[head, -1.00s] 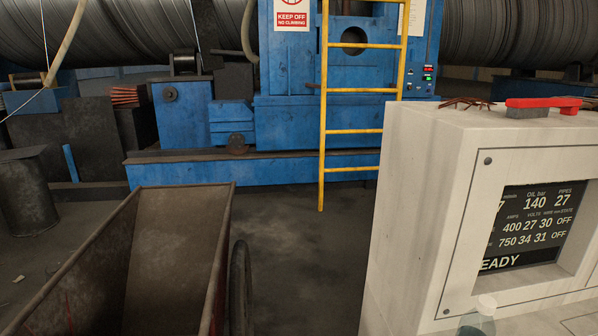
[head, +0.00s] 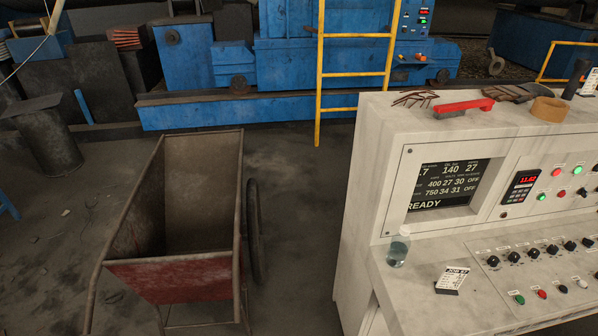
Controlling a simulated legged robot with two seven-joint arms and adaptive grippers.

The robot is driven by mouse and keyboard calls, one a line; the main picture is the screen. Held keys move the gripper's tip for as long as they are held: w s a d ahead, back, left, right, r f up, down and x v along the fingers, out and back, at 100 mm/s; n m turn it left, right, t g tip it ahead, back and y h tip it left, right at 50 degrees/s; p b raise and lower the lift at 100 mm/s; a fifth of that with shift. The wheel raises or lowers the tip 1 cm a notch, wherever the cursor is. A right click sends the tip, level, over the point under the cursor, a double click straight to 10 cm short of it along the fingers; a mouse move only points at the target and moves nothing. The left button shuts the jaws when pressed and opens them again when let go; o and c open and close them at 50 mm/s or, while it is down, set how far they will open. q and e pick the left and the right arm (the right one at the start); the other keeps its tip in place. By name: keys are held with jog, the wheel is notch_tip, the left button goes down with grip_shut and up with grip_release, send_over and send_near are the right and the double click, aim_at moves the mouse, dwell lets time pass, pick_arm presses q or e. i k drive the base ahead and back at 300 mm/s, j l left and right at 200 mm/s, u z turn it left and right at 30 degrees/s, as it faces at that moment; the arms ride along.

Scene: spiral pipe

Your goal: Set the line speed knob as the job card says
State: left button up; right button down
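The job card (head: 452,280) stands on the sloping front ledge of the pale control console (head: 362,180), at the right of the head view. Its heading seems to read "JOB 47"; the smaller lines are too small to read. A row of black knobs (head: 515,257) runs along the panel to the right of the card. Their labels are too small to tell which is the line speed knob. The screen (head: 440,186) shows "140", "27", rows of figures and "READY". A small red display (head: 525,181) appears to read 11.62. Neither of my grippers is in view.
A clear bottle (head: 399,247) stands left of the card. A red-handled brush (head: 463,108) and a tape roll (head: 550,110) lie on the console top. A red cart (head: 178,276) stands to the left, with open floor between. A yellow ladder (head: 353,74) is behind.

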aim_at(492, 260)
jog(key=z, duration=1.95)
